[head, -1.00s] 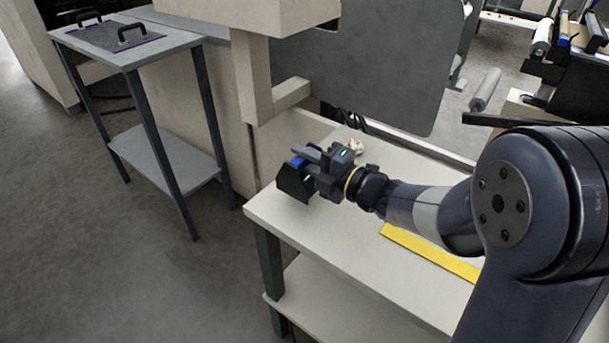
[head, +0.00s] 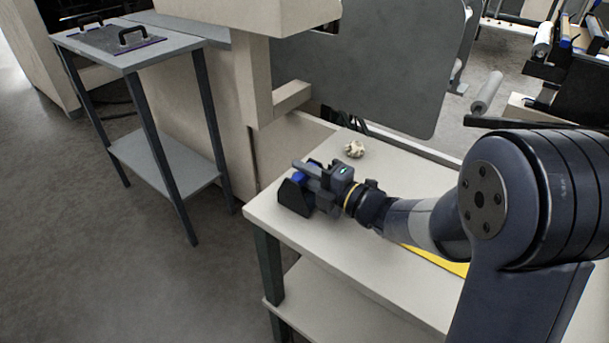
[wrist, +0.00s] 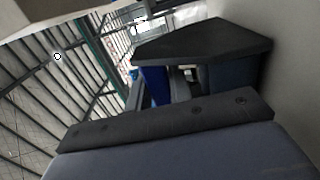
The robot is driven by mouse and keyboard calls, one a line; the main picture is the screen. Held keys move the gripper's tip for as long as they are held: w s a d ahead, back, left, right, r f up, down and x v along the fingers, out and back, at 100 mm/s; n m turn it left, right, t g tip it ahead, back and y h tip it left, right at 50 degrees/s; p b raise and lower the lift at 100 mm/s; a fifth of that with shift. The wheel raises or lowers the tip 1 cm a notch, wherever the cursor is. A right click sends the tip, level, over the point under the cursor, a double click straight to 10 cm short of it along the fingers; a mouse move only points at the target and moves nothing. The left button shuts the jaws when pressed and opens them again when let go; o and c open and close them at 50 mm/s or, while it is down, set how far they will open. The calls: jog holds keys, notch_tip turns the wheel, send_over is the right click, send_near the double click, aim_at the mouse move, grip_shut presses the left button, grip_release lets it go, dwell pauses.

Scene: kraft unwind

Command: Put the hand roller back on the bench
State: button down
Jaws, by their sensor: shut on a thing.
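My gripper (head: 308,182) is shut on the hand roller at the near left corner of the bench (head: 375,265), which has a pale top and dark legs. The roller is largely hidden by the jaws. A blue part of it (head: 299,179) shows in the head view, beside a dark slab-like piece. The blue part also shows in the wrist view (wrist: 153,86), under the dark slab. I cannot tell whether the slab belongs to the roller or the gripper. The gripper is low over the bench top; I cannot tell whether the roller touches it.
A small crumpled beige lump (head: 354,149) lies on the bench behind the gripper. A yellow strip (head: 437,260) lies under my forearm. A grey panel (head: 365,80) and a beige post (head: 254,85) stand behind. A grey side table (head: 165,58) stands at the left, across open floor.

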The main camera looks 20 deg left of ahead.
jog(key=shift+s+f, duration=0.15)
jog(key=shift+f, duration=0.55)
jog(key=c, duration=1.3)
grip_release()
jog(key=shift+f, duration=0.1)
jog(key=shift+r+p, duration=0.85)
jog(key=shift+r, duration=0.05)
jog(key=v, duration=1.2)
jog(key=shift+r, duration=0.1)
